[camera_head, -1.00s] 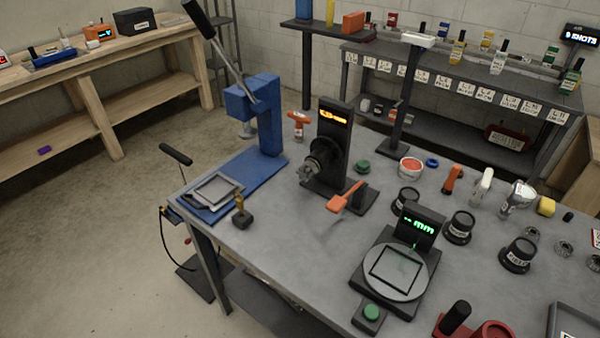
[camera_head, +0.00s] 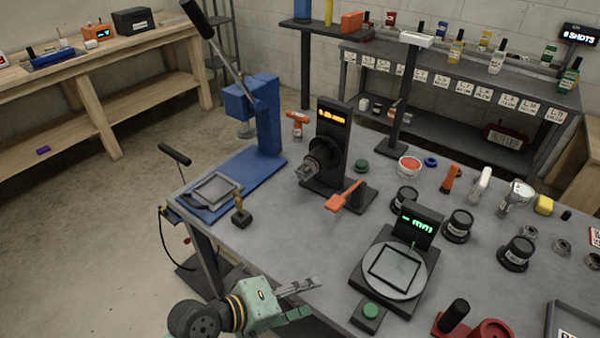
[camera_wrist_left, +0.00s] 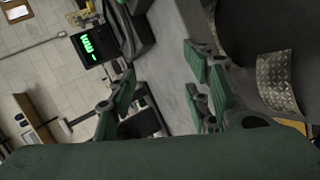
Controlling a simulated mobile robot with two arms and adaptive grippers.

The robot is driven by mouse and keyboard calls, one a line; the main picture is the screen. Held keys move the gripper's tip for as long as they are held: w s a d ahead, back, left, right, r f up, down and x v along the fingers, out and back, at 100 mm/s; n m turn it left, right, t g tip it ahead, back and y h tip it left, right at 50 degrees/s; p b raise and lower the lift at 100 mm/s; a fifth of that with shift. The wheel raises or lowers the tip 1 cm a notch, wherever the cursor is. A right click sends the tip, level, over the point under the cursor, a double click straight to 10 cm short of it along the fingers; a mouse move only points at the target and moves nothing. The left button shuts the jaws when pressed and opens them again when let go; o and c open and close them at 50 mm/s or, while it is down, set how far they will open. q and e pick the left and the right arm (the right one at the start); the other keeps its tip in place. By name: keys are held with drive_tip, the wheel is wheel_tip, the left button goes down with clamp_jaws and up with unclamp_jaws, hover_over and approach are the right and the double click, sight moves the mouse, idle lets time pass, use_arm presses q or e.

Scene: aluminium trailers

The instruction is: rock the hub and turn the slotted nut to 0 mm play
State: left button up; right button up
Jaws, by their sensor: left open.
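The hub (camera_head: 323,154) is a dark round part on the front of a black upright stand (camera_head: 335,125) with a lit orange display, at the middle of the grey bench. A grey metal end (camera_head: 307,170) sticks out of the hub toward the left; I cannot make out the nut's slots. An orange-handled tool (camera_head: 345,196) lies at the foot of the stand. My left gripper (camera_head: 304,297) is open and empty at the bench's front edge, well apart from the hub. Its open green fingers also show in the left wrist view (camera_wrist_left: 160,95). My right gripper is not in view.
A blue press (camera_head: 262,120) stands left of the hub, with a small brass-topped part (camera_head: 240,215) before it. A scale (camera_head: 398,268) with a green display is at front right. Several dark pots stand farther right.

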use_arm(q)
drive_tip(key=w+d+r+n+t+h, duration=0.25)
drive_tip(key=w+r+n, duration=0.25)
drive_tip(key=w+n, duration=0.25)
drive_tip(key=n+t+y, duration=0.2)
drive_tip(key=n+t, duration=0.4)
drive_tip(key=n, duration=0.8)
approach(298, 173)
drive_tip(key=x, duration=0.4)
drive_tip(key=shift+m+g, duration=0.25)
drive_tip(key=shift+m, duration=0.1)
drive_tip(key=b+x, duration=0.1)
drive_tip(key=x, duration=0.5)
drive_tip(key=shift+w+d, duration=0.2)
drive_tip(key=shift+w, duration=0.15)
drive_tip(key=c, duration=1.1)
drive_tip(key=shift+o, duration=0.2)
drive_tip(key=shift+m, duration=0.4)
